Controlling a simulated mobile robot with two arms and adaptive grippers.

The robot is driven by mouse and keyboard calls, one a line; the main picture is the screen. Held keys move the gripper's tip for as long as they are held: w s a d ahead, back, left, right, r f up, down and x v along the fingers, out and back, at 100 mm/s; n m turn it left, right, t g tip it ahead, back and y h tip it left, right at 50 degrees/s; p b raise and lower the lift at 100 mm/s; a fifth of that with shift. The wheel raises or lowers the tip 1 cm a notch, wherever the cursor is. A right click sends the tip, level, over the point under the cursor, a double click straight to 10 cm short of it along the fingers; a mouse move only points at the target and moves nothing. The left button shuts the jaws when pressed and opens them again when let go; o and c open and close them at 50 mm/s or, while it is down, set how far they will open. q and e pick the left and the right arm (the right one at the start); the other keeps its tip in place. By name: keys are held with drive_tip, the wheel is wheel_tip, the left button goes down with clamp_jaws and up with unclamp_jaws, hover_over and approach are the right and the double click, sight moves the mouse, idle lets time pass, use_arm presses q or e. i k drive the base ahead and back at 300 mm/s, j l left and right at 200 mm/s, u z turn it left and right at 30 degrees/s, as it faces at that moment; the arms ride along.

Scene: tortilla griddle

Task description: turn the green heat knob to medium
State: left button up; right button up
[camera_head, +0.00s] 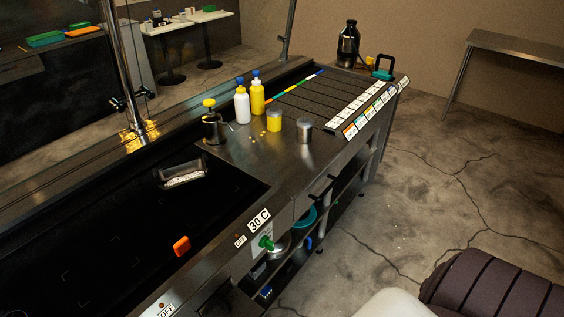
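The green heat knob (266,242) sits on the front panel of the counter, right of the dark cooktop. A white label reading "30 C" (259,218) is just above it, and a small "OFF" label (240,241) is to its left. The knob's exact pointer direction is too small to tell. The dark griddle surface (130,215) spreads behind and left of the knob. Neither of my grippers shows in the head view.
An orange block (182,246) lies near the griddle's front edge, and a clear tray (180,174) sits farther back. Bottles (242,106), a yellow-topped canister (213,128) and a metal tin (304,130) stand on the counter. Open shelves with bowls lie below.

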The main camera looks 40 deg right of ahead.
sight(266, 242)
drive_tip(key=z, duration=1)
drive_tip(key=j+u, duration=0.25)
drive_tip(key=j, duration=0.15)
drive_tip(key=i, duration=0.05)
